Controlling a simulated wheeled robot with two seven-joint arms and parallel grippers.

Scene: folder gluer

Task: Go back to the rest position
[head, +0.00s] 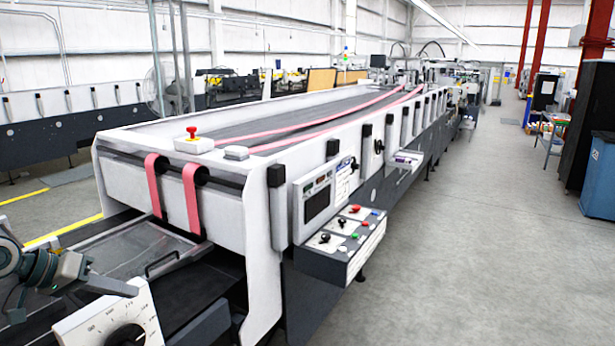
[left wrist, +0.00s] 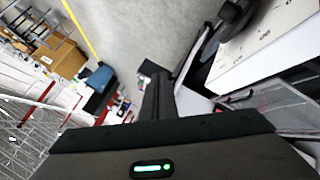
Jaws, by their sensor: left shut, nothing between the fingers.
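My left gripper (head: 128,288) is at the lower left of the head view, beside the front end of the folder gluer (head: 225,245). It is shut and holds nothing. In the left wrist view its dark closed fingers (left wrist: 157,82) point up the picture, past the machine's edge toward the grey floor. A white dial plate (head: 108,318) with a black knob stands just below and right of the gripper in the head view. My right gripper is not in view.
The gluer has pink belts (head: 192,200), a red stop button (head: 192,132) and a control panel (head: 345,235) with several buttons. Grey floor (head: 470,250) is clear to its right. A blue bin (head: 598,180) and black cabinet (head: 585,115) stand at the far right.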

